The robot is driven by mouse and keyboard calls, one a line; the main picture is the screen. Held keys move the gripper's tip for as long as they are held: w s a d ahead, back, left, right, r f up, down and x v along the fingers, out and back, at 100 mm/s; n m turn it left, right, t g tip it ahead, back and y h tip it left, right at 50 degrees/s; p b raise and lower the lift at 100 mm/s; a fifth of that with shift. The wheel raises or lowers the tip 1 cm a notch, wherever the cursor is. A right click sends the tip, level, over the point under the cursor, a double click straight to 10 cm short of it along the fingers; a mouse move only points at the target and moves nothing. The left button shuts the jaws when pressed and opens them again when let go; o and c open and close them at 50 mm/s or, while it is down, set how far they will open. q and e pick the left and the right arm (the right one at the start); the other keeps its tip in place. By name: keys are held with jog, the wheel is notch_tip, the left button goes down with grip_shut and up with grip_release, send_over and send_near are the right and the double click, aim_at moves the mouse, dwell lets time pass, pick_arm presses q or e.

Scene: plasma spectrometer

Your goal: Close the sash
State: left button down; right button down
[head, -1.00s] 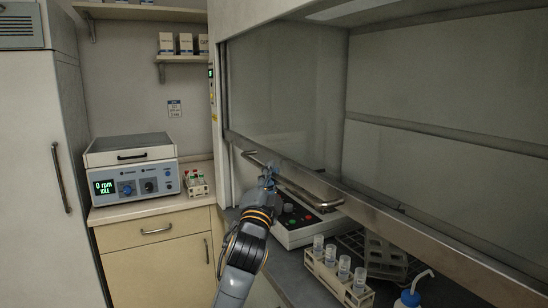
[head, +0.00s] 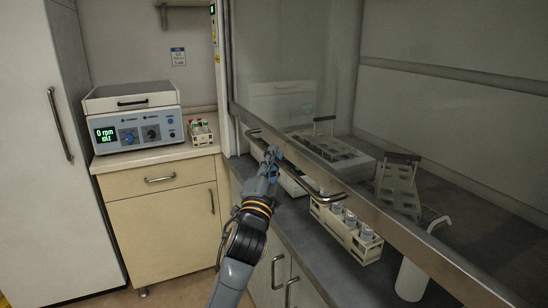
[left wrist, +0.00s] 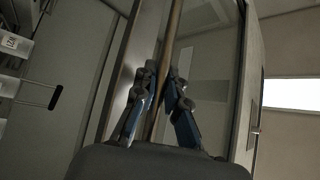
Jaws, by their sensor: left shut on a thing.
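The sash is a glass pane (head: 275,50) with a metal bottom rail (head: 375,205) running from upper left to lower right in the head view. The rail stands above the worktop, with a gap below it. A bar handle (head: 322,197) is fixed along the front of the rail. My left gripper (head: 270,160) is shut on the handle near its left end. The left wrist view shows the bar (left wrist: 171,45) running between the two blue-and-black fingers (left wrist: 165,95). The fingers hide a short stretch of the handle. My right gripper is in neither view.
A tube rack (head: 345,232) and a white wash bottle (head: 412,278) stand on the worktop (head: 305,238) near the rail. More racks (head: 398,185) show through the glass. A centrifuge (head: 135,118) and a small tube rack (head: 200,133) sit on the left bench.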

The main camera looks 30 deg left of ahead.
pick_arm(q)
jog(key=c, duration=1.4)
grip_release()
jog(key=shift+o, duration=0.2)
jog(key=shift+f, duration=0.1)
jog(key=v, duration=1.2)
jog(key=shift+d, duration=0.1)
